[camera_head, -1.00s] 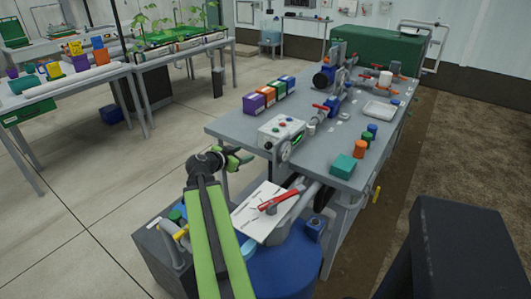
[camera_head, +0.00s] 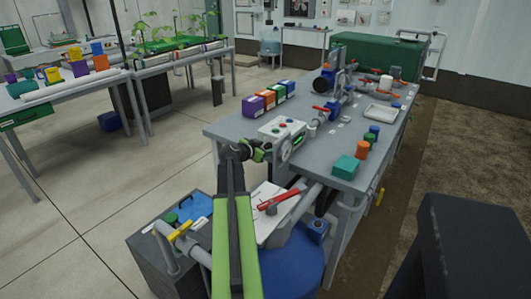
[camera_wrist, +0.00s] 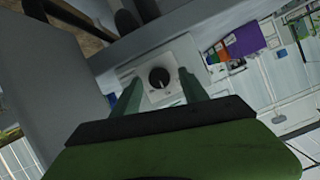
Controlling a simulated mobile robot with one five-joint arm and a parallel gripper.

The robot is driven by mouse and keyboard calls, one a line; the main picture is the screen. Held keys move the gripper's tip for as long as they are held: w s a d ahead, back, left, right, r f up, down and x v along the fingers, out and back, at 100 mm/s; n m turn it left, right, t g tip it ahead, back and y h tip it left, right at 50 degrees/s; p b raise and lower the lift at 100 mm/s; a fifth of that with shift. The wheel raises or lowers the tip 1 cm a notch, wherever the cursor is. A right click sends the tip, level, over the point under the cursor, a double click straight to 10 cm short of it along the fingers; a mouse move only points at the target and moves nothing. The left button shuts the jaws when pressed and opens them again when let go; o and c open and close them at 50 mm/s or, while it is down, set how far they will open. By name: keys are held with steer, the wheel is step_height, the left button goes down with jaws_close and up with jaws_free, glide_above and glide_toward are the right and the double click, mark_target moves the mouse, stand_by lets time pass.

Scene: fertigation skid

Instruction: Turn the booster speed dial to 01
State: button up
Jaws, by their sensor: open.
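The booster speed dial, a round black knob (camera_wrist: 160,77) with a light pointer mark, sits on a pale plate (camera_wrist: 180,53) in the wrist view. Its markings are too small to read. My gripper (camera_wrist: 160,94) is open, with one green finger on each side of the knob in the picture. The knob appears beyond the fingertips, and I see no contact. In the head view my gripper (camera_head: 260,148) is at the near left side of the pale control box (camera_head: 284,128), which has coloured buttons on top. The dial cannot be made out there.
A round gauge (camera_head: 286,150) is close right of my gripper. The grey bench (camera_head: 327,160) carries several coloured boxes (camera_head: 252,106), pipework and a teal block (camera_head: 346,166). A red-handled valve (camera_head: 280,198) and blue tank (camera_head: 290,265) stand below.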

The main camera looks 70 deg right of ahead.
steer(key=shift+d+f, duration=0.15)
steer(key=shift+d, duration=0.2)
steer(key=shift+s, duration=0.1)
jaws_close()
stand_by(0.3)
steer(key=n+g, duration=0.2)
steer(key=n+b, duration=0.1)
steer(key=n, duration=0.1)
steer(key=shift+w+f+g+y, duration=0.2)
steer(key=shift+w+g+y, duration=0.1)
steer(key=shift+g, duration=0.1)
steer(key=n+g+b, duration=0.2)
steer(key=n, duration=0.1)
steer(key=shift+f, duration=0.1)
steer(key=shift+n+g+b, duration=0.3)
steer(key=shift+n+b, duration=0.15)
steer(key=shift+n, duration=0.15)
